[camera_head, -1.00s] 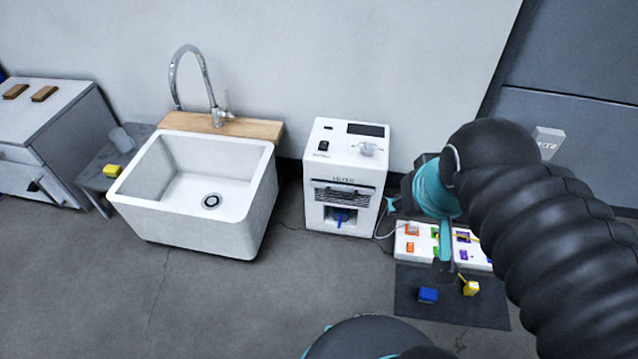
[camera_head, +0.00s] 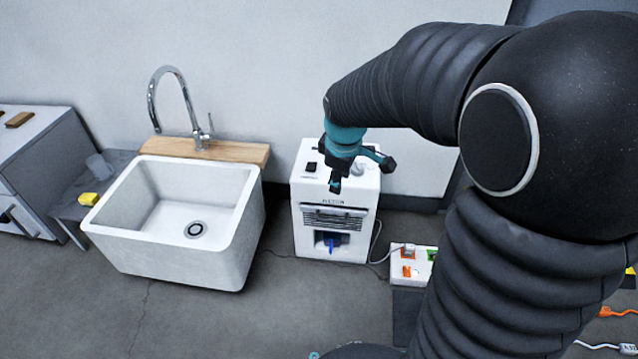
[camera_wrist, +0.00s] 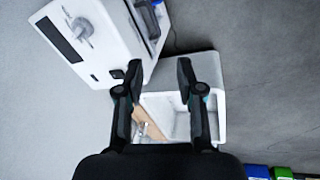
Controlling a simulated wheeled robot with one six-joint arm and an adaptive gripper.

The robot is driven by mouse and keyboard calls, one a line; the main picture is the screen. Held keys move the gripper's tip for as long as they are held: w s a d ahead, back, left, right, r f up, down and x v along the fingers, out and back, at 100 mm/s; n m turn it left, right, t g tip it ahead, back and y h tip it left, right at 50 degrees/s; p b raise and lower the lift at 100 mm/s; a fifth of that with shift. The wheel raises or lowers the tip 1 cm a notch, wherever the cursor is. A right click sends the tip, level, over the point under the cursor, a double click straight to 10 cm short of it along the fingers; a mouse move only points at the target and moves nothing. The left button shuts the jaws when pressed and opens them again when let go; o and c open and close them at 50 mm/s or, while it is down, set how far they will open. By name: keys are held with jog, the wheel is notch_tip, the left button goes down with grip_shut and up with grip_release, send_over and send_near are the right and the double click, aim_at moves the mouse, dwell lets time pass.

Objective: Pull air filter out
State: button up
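The white machine (camera_head: 306,230) stands against the wall, with a dark slatted grille (camera_head: 333,219) on its front and a blue part (camera_head: 330,243) in the bay below. I cannot tell for sure which part is the air filter; the slatted grille looks like it. My gripper (camera_head: 360,174) is over the top of the machine in the head view and hides part of it. In the wrist view my gripper (camera_wrist: 159,66) has its fingers apart with nothing between them. The machine (camera_wrist: 105,50) is at the upper left there, its front partly out of frame.
A white sink (camera_head: 170,250) with a tall faucet (camera_head: 175,90) stands left of the machine. A white power strip (camera_head: 400,282) lies to its right, with a cable running near it. A grey bench (camera_head: 75,210) holds a yellow sponge (camera_head: 88,199). The floor before the machine is clear.

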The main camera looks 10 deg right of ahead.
jog(key=w+f+n+b, duration=0.1)
jog(key=w+f+n, duration=0.2)
jog(key=w+f, duration=0.45)
jog(key=g+b, duration=0.1)
jog(key=b, duration=0.2)
send_near(330, 220)
jog(key=shift+n, duration=0.4)
jog(key=f, duration=0.2)
jog(key=w+f, duration=0.1)
jog(key=f, duration=0.5)
jog(key=shift+w+d, duration=0.15)
jog(key=shift+w, duration=0.1)
grip_shut()
